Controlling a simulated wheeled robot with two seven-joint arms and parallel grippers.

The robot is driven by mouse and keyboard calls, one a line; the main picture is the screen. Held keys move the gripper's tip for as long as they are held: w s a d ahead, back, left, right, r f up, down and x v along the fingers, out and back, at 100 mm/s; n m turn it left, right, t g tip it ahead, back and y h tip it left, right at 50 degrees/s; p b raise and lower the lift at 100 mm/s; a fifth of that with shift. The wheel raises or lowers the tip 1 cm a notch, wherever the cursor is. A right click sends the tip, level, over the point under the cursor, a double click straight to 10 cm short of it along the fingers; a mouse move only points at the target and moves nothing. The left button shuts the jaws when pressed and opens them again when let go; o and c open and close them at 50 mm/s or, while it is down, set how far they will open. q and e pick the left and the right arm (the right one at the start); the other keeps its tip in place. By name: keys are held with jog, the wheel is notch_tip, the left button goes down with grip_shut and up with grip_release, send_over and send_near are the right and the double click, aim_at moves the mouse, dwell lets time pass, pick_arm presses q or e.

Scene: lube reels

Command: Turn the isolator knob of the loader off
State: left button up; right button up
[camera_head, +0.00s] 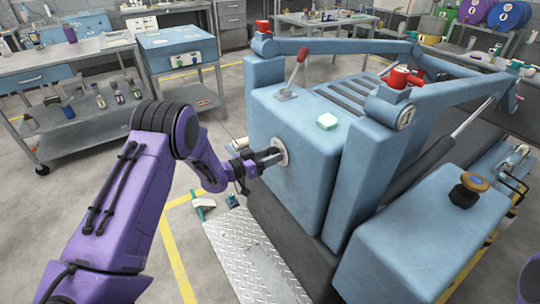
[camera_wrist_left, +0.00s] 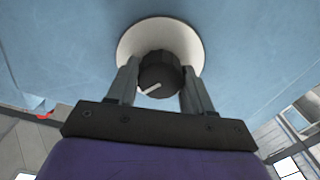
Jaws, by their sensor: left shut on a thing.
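The loader (camera_head: 300,120) is a large light blue machine in the middle and right of the head view. On its left face is a white round plate (camera_head: 281,152), which shows larger in the wrist view (camera_wrist_left: 135,42). The black isolator knob (camera_wrist_left: 162,72) sits on this plate, with a white pointer line slanting toward the lower left in the wrist view. My left gripper (camera_head: 266,158) is at the plate, its two fingers shut on either side of the knob. In the head view the gripper hides most of the knob. My right gripper is not in view.
A workbench (camera_head: 70,72) with bottles and a blue cabinet (camera_head: 178,47) stand at the left. A metal tread plate (camera_head: 250,262) lies on the floor beside the loader.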

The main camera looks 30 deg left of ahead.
pick_arm(q)
jog(key=n, duration=0.4)
jog(key=shift+w+a+r+n+p, duration=0.1)
jog(key=shift+a+r+n+p, duration=0.1)
jog(key=shift+n+p, duration=0.15)
jog(key=n, duration=0.3)
jog(key=shift+n+p, duration=0.3)
jog(key=shift+n, duration=0.05)
jog(key=n, duration=0.3)
jog(key=shift+p, duration=0.3)
jog(key=shift+n, duration=2.2)
jog(key=shift+p, duration=0.3)
